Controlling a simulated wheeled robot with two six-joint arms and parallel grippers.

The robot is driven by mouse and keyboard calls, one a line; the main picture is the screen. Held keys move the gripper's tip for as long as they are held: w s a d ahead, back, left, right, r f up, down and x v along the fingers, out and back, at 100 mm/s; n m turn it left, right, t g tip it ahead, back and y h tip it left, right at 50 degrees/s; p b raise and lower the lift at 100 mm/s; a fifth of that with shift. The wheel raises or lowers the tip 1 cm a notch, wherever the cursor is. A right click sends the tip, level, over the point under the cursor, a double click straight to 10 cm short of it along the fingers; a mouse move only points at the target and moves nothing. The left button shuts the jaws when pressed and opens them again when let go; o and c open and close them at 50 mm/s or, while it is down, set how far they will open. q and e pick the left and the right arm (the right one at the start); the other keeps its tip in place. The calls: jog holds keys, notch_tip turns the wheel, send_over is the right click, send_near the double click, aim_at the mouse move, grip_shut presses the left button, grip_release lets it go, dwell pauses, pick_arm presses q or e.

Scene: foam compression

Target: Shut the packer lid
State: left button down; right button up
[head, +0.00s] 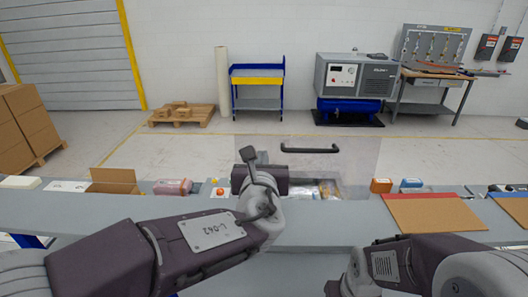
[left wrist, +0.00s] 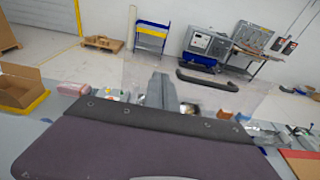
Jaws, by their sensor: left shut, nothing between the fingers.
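The packer lid (head: 345,170) is a clear panel standing raised, with a black bar handle (head: 310,149) near its top edge. The handle also shows in the left wrist view (left wrist: 207,80), right of the fingers. My left gripper (head: 248,154) is shut and empty, left of the handle and apart from it, in front of the lid's left part. Its grey fingers also show in the left wrist view (left wrist: 160,85). The packer's opening, with shiny bags (head: 328,190) inside, is partly hidden by my left wrist. My right arm is at the lower right; its fingers are out of frame.
On the grey bench (head: 350,225) are an open carton (head: 114,181), a pink block (head: 173,187) and an orange button (head: 219,191) on the left. An orange box (head: 381,186) and a brown board with a red edge (head: 432,213) lie right. The bench front is clear between them.

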pick_arm(q)
jog(key=p, duration=0.5)
send_near(264, 136)
jog(key=w, duration=0.5)
jog(key=shift+w+f, duration=0.2)
jog(key=shift+f, duration=0.15)
jog(key=shift+w+f, duration=0.2)
jog(key=shift+w, duration=0.45)
